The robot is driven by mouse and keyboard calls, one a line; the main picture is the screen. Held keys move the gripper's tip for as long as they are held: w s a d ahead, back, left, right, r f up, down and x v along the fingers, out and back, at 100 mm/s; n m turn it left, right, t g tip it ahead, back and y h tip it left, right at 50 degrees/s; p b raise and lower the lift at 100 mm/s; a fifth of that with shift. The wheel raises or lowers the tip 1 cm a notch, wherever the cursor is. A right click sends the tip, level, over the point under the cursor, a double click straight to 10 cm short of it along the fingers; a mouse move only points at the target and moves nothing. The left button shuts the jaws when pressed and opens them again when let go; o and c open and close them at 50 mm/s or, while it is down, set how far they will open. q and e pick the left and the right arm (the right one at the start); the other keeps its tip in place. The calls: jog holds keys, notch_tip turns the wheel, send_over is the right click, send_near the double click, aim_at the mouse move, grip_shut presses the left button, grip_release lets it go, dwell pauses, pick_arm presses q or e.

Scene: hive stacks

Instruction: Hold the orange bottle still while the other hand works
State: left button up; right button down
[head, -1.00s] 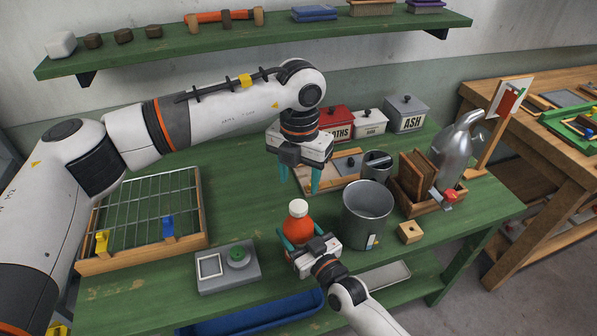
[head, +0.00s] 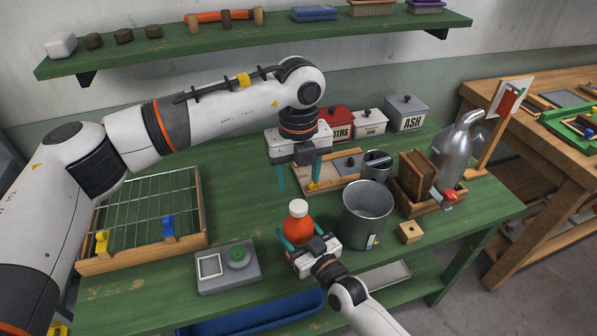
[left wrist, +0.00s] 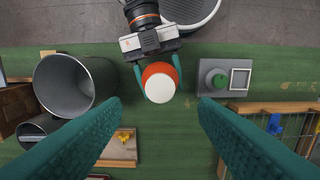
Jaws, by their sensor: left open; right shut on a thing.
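The orange bottle (head: 298,229) with a white cap stands upright on the green table near its front edge. My right gripper (head: 300,243) is shut on it from the front, one teal finger on each side. My left gripper (head: 298,176) is open and empty, pointing down above the table behind the bottle. In the left wrist view the bottle's white cap (left wrist: 150,41) shows beyond the two spread teal fingers (left wrist: 160,115), with the right gripper (left wrist: 151,78) around the bottle.
A grey metal bucket (head: 367,228) stands just right of the bottle. A grey scale-like device (head: 217,277) and a wire-grid wooden frame (head: 190,243) are to the left. A wooden tray (head: 300,181) lies behind, near the left gripper. Lidded tins (head: 406,121) stand at the back.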

aim_at(298, 205)
pick_arm(q)
notch_tip(298, 205, down, 8)
jog(key=shift+r, duration=0.1)
dwell(0.4)
jog(key=c, duration=1)
jog(key=m, duration=2)
jog(key=shift+m, duration=0.3)
jog(key=m, duration=0.7)
jog(key=o, duration=1.1)
